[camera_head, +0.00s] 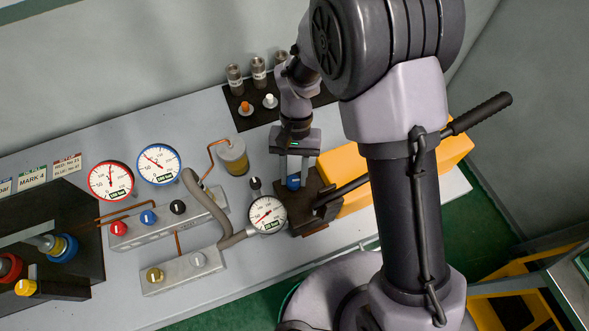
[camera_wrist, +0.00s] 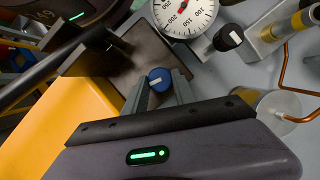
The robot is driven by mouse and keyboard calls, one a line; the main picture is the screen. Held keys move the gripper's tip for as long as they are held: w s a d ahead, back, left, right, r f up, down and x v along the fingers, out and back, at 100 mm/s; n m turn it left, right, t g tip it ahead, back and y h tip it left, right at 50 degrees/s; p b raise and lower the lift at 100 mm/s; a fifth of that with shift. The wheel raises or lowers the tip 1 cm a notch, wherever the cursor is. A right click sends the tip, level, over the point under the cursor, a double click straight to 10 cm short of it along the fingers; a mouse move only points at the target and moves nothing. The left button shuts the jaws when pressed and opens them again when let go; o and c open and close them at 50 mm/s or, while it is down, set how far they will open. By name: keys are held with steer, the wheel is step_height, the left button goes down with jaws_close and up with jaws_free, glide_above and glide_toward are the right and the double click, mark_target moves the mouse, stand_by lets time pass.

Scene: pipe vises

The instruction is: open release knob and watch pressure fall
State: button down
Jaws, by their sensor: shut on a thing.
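The release knob (camera_head: 293,183) is a small blue knob with a white mark, on the dark block of the hand pump (camera_head: 320,221). My gripper (camera_head: 294,177) reaches down from above with its two fingers around this knob. In the wrist view the blue knob (camera_wrist: 159,79) sits between the fingertips of my gripper (camera_wrist: 158,83). The white-faced pressure gauge (camera_head: 267,214) is just left of the pump. Its needle seems to point to the lower left, but the value is too small to read. The gauge is cut off at the top of the wrist view (camera_wrist: 190,12).
The pump's long black lever (camera_head: 470,116) slants up right over its yellow body (camera_head: 340,164). A black knob (camera_head: 254,184) stands above the gauge. Red-rimmed (camera_head: 110,181) and blue-rimmed (camera_head: 158,164) gauges and valve blocks (camera_head: 187,271) occupy the left. A glass cup (camera_head: 233,157) stands behind.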

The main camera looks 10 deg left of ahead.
steer(key=shift+n+p, duration=0.3)
steer(key=shift+n, duration=0.3)
steer(key=shift+h, duration=0.3)
steer(key=c, duration=1)
jaws_free()
steer(key=p+v, duration=0.4)
steer(key=v, duration=1.3)
steer(key=shift+r, duration=0.3)
